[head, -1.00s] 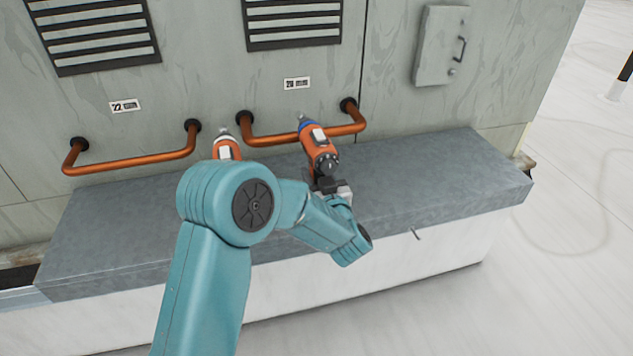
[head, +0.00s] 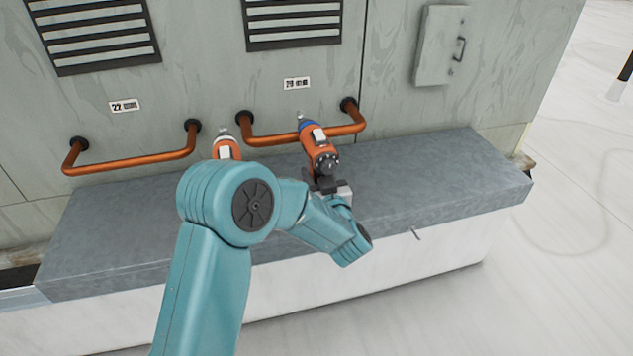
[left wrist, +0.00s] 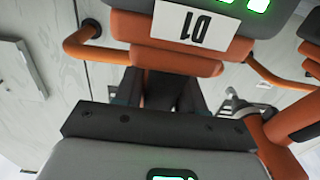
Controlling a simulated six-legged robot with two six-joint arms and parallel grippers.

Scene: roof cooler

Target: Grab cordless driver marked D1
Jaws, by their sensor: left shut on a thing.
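The cordless driver marked D1 (head: 319,148) is orange with a blue collar and stands on the grey ledge in the head view. In the left wrist view its D1 label (left wrist: 190,24) shows upside down, close to the camera. My right gripper is not in view.
The grey ledge (head: 440,175) runs along the cabinet wall and is clear on the right. Copper pipe handles (head: 285,138) stick out of the wall just behind the drivers. Another pipe (head: 130,163) is further left.

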